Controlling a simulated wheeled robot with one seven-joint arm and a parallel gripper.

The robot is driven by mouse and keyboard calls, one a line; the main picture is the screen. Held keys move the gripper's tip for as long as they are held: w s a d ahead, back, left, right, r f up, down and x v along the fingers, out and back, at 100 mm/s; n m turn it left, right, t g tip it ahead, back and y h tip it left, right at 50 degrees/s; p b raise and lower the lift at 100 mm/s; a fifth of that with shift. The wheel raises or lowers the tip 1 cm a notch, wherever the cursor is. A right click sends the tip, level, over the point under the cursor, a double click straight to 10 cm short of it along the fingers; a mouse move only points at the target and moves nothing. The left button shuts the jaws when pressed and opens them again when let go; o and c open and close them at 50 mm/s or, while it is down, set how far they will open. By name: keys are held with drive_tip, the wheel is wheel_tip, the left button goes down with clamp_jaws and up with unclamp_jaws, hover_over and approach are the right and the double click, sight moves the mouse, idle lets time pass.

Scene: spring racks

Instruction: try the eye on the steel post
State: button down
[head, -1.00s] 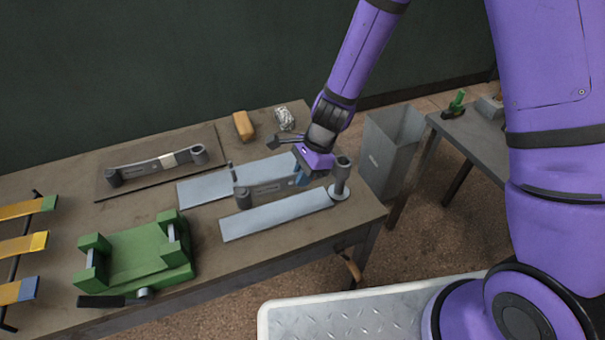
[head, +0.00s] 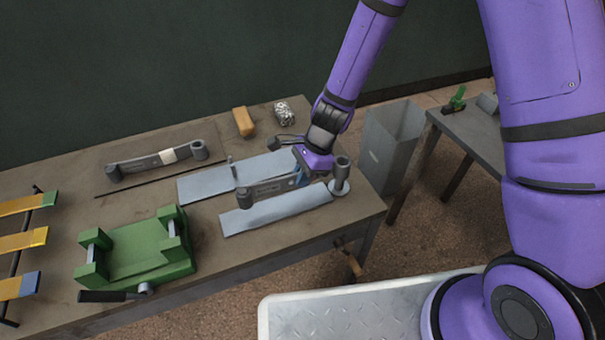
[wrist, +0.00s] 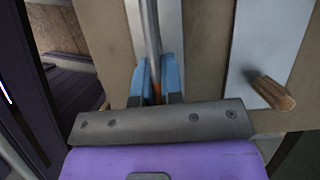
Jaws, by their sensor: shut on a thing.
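My gripper (head: 300,179) is shut with its blue fingertips on a grey spring leaf (head: 270,188). In the wrist view the leaf (wrist: 151,35) runs edge-on between the fingertips (wrist: 157,88). The leaf's left eye (head: 243,199) is low over the front pale strip. The steel post (head: 340,187), with a round pale base, stands at that strip's right end, just right of my gripper. A dark cylinder (head: 342,165) tops it.
A second leaf (head: 140,164) lies behind left. A green vise (head: 140,250), tan block (head: 243,122) and silver lump (head: 284,112) are also there. A grey bin (head: 390,140) stands right.

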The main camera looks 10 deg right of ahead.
sight(303, 197)
drive_tip(key=shift+f, duration=2.4)
drive_tip(key=c, duration=1.2)
unclamp_jaws()
drive_tip(key=shift+f, duration=0.1)
drive_tip(key=shift+o, duration=0.2)
drive_tip(key=v, duration=1.1)
